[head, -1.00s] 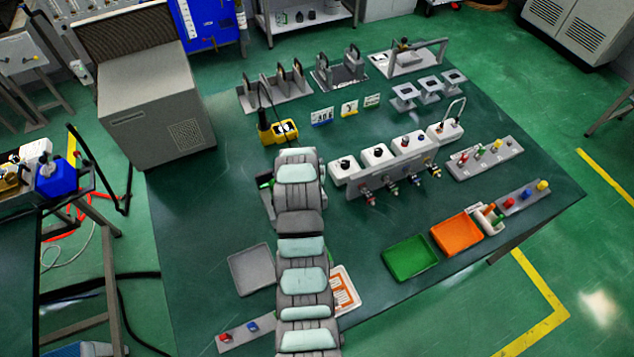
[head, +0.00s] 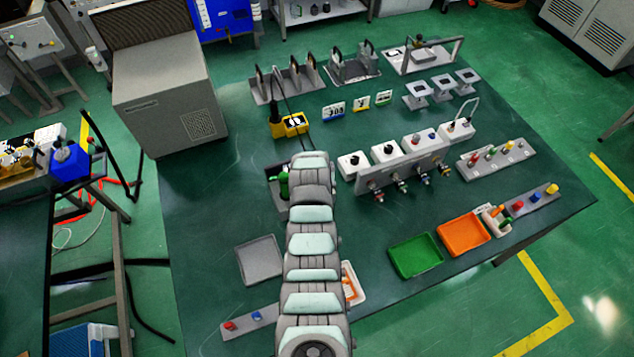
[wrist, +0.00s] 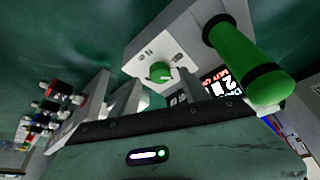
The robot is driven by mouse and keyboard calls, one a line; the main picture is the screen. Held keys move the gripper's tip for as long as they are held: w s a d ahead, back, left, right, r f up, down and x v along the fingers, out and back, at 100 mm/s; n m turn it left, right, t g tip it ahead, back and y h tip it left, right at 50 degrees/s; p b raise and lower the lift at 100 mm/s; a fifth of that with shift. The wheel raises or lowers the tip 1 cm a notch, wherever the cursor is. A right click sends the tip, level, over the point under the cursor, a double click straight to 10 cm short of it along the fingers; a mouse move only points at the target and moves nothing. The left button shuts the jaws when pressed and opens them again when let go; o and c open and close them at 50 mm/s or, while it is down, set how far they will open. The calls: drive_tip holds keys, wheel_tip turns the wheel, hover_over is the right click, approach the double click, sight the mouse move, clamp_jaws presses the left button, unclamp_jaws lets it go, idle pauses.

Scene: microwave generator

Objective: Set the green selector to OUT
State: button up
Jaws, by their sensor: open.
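The green selector (wrist: 160,73) is a round knob on the pale face of a grey unit in the wrist view. Small dark marks stand beside it, too small to read surely, and I cannot tell which one it points at. A thick green handle (wrist: 248,62) with a black band rises to its right. My gripper (wrist: 150,98) is open with its fingers on the near side of the selector; whether they touch it is unclear. In the head view my arm hides the gripper and the selector; the green handle (head: 284,184) shows left of the arm.
A display with red and white text (wrist: 222,82) is beside the handle. A yellow device (head: 291,123) stands behind my arm. White switch boxes (head: 385,152) are to the right.

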drive_tip(key=shift+x, duration=0.9)
drive_tip(key=shift+f, duration=0.25)
drive_tip(key=shift+c, duration=0.5)
drive_tip(key=shift+w, duration=0.1)
clamp_jaws()
